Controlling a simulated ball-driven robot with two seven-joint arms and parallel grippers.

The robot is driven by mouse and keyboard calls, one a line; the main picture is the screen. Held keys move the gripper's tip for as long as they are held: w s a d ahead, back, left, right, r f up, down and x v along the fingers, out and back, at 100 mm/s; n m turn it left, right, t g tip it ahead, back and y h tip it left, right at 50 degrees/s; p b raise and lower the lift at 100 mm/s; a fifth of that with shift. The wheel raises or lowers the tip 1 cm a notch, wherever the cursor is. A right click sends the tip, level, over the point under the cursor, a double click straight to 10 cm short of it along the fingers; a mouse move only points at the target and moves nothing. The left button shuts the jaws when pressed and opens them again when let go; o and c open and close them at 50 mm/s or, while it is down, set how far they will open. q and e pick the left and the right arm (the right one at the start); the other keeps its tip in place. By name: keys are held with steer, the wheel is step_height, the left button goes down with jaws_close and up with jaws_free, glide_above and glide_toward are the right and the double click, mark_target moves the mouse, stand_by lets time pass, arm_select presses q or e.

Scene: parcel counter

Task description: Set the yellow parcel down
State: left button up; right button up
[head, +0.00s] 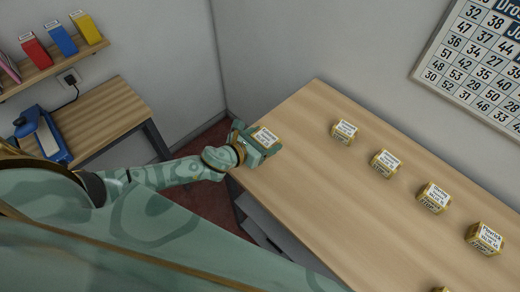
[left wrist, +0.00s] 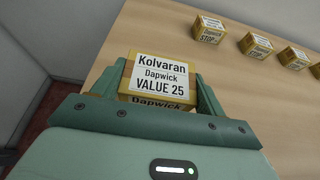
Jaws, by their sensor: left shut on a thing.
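A yellow parcel (left wrist: 157,79) with a white label reading "Kolvaran Dapwick VALUE 25" sits between the fingers of my left gripper (left wrist: 155,92). In the head view the same parcel (head: 265,137) shows at the left end of the wooden counter (head: 310,150), by its edge. My left gripper (head: 258,143) is shut on it from the side. I cannot tell whether the parcel touches the counter top. My right gripper is in neither view.
Several other yellow labelled parcels, such as the nearest to mine (head: 344,132), stand in a row along the counter. Bare wood lies between them and my gripper. A number board (head: 480,65) hangs on the wall. A side desk (head: 100,115) holds a blue device (head: 45,138).

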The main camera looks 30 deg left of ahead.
arm_select(q)
steer(key=shift+w+a+f+b, duration=0.25)
steer(key=shift+a+f, duration=0.25)
steer(key=shift+f, duration=0.25)
steer(key=shift+a+f+b, duration=0.15)
steer(key=shift+f+b, duration=0.45)
steer(key=shift+f, duration=0.3)
steer(key=shift+a+f+b, duration=0.15)
steer(key=shift+f+b, duration=0.4)
steer(key=shift+f, duration=0.3)
steer(key=shift+f, duration=0.1)
steer(key=shift+f, duration=0.15)
steer(key=o, duration=1)
steer(key=shift+o, duration=0.2)
